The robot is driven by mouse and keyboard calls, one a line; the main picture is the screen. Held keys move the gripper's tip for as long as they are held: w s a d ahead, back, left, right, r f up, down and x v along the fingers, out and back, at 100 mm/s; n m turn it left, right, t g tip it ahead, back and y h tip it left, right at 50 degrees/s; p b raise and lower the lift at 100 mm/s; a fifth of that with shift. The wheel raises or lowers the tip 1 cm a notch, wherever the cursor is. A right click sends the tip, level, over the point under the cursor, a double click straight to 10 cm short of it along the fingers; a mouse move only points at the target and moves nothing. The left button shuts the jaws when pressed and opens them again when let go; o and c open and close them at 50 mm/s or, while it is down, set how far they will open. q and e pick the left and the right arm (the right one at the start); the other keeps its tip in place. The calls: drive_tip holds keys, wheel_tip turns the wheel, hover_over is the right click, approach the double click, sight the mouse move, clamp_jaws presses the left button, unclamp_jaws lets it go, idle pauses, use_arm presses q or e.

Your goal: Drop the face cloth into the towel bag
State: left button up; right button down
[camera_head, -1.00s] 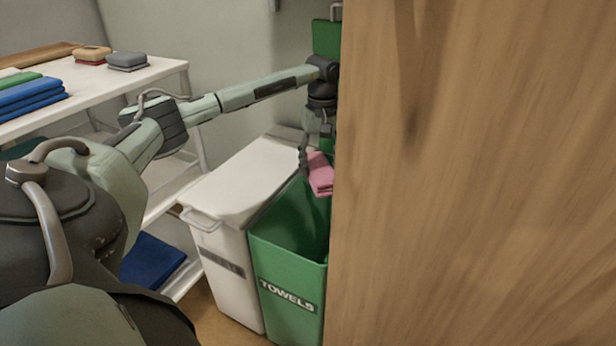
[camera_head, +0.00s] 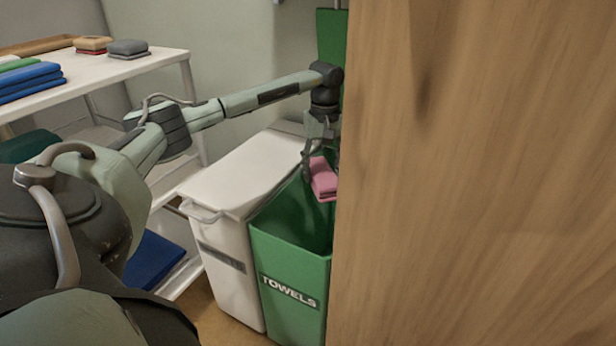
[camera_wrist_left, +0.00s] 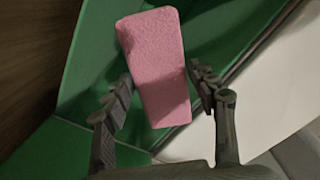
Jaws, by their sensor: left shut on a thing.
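The pink face cloth (camera_head: 323,180) is folded into a block and hangs over the open mouth of the green towel bag (camera_head: 290,270), labelled TOWELS. My left gripper (camera_head: 321,165) is shut on the cloth and points down. In the left wrist view the cloth (camera_wrist_left: 156,65) lies between the two fingers (camera_wrist_left: 160,95), with the green inside of the bag (camera_wrist_left: 85,70) behind and below it. The right part of the bag is hidden in the head view by a wooden panel. My right gripper is not in view.
A white lidded bin (camera_head: 235,185) stands directly left of the bag. A large wooden panel (camera_head: 480,180) fills the right side and blocks the view. A white shelf (camera_head: 150,70) at the left holds folded cloths (camera_head: 30,82).

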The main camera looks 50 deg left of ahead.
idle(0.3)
use_arm(q)
drive_tip(key=o, duration=1.2)
wheel_tip(320, 180, up, 12)
idle(0.3)
